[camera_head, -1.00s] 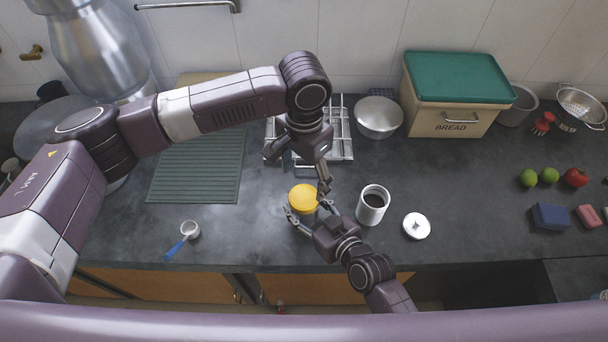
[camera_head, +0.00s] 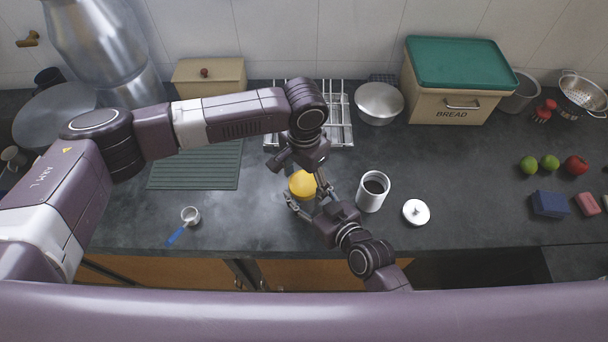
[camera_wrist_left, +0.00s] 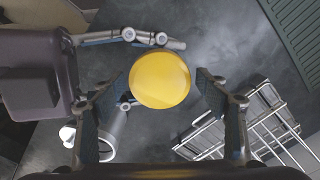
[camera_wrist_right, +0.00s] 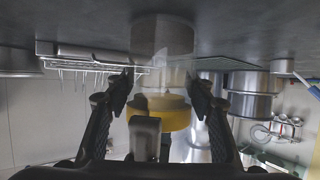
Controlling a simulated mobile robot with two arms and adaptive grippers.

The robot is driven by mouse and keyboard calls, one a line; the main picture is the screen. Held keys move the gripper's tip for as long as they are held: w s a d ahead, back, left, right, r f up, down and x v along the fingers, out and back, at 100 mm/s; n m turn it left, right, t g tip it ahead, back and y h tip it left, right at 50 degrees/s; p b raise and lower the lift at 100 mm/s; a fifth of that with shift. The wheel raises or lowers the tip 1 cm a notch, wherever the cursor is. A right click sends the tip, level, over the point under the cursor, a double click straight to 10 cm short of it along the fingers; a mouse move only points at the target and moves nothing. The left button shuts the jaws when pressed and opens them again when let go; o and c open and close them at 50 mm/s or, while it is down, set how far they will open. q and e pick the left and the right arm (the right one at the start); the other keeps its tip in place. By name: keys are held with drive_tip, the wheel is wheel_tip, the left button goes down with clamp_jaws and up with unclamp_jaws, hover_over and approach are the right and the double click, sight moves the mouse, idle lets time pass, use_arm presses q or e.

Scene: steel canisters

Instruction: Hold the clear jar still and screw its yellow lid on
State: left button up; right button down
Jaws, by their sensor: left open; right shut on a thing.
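The clear jar (camera_wrist_right: 163,65) stands on the dark counter; in the head view it is mostly hidden under its yellow lid (camera_head: 302,184) and the grippers. The lid sits level at the jar's mouth in the right wrist view (camera_wrist_right: 165,112); I cannot tell how tight it is. My right gripper (camera_head: 308,197) is shut on the jar from the front right, below the lid. My left gripper (camera_head: 303,176) is open and points down over the lid. In the left wrist view its fingers stand on either side of the round lid (camera_wrist_left: 160,80), with gaps showing.
A wire rack (camera_head: 342,125) is behind the jar. A blue-handled scoop (camera_head: 188,219) lies left on mostly clear counter.

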use_arm(q)
drive_tip(key=c, duration=1.2)
drive_tip(key=m, duration=0.6)
drive_tip(key=shift+m, duration=0.4)
drive_tip(key=o, duration=1.3)
drive_tip(key=shift+c, duration=0.2)
drive_tip(key=shift+r, duration=0.1)
